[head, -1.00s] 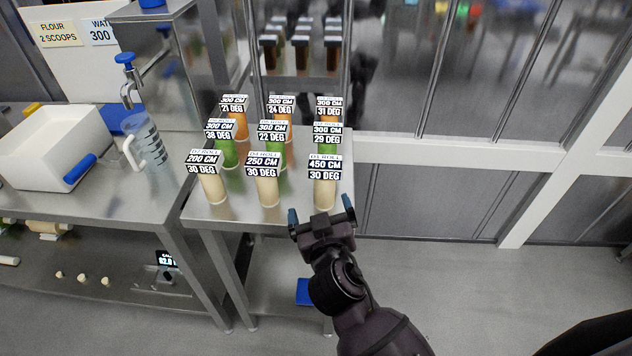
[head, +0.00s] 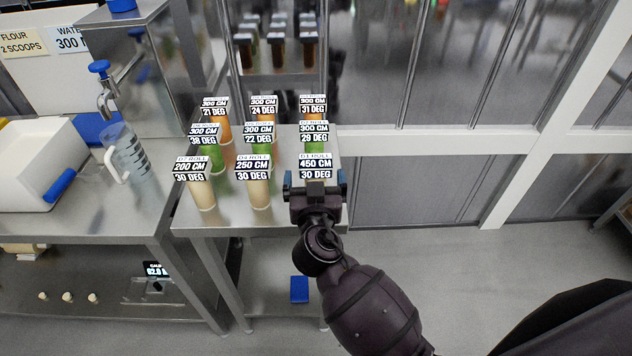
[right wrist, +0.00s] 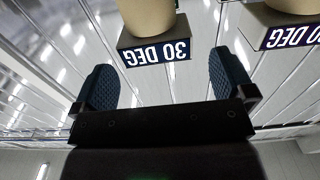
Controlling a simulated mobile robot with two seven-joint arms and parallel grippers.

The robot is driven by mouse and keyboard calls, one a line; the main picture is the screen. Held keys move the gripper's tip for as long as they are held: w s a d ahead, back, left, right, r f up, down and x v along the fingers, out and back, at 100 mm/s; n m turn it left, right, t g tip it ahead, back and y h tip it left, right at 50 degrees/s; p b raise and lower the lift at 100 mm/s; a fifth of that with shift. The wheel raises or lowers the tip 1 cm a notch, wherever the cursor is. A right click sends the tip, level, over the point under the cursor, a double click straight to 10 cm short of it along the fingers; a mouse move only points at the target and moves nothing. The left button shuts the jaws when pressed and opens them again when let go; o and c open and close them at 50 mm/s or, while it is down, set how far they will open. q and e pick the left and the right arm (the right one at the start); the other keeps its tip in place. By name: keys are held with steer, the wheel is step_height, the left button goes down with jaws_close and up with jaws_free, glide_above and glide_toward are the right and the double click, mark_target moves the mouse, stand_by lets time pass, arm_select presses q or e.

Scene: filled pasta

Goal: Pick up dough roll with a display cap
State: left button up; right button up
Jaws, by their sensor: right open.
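Several upright dough rolls with black-and-white display caps stand in rows on the small steel table (head: 185,215). The front row is cream: the 200 CM roll (head: 203,194), the 250 CM roll (head: 259,193) and the 450 CM roll, whose cap (head: 319,166) shows while its body is hidden behind my right gripper (head: 315,184). Green rolls (head: 214,157) stand in the middle row, orange rolls (head: 222,128) at the back. My right gripper is open. In the right wrist view a cap reading 30 DEG (right wrist: 155,48) lies just beyond and between the open fingers (right wrist: 165,85). My left gripper is out of view.
A steel counter (head: 110,218) on the left holds a white bin (head: 35,165) and a clear measuring jug (head: 128,150). A steel cabinet (head: 150,75) and glass partition (head: 440,70) stand behind. A blue object (head: 299,289) lies below the table. Floor at right is open.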

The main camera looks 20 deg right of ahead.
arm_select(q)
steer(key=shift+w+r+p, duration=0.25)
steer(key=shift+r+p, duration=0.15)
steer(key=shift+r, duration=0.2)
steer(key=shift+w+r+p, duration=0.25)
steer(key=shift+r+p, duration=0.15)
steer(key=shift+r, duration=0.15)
arm_select(e)
steer(key=x, duration=0.5)
steer(key=shift+w+d+r, duration=0.1)
steer(key=shift+w+d, duration=0.05)
steer(key=shift+d, duration=0.05)
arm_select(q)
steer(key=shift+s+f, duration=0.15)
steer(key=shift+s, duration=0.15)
arm_select(e)
steer(key=c, duration=1.3)
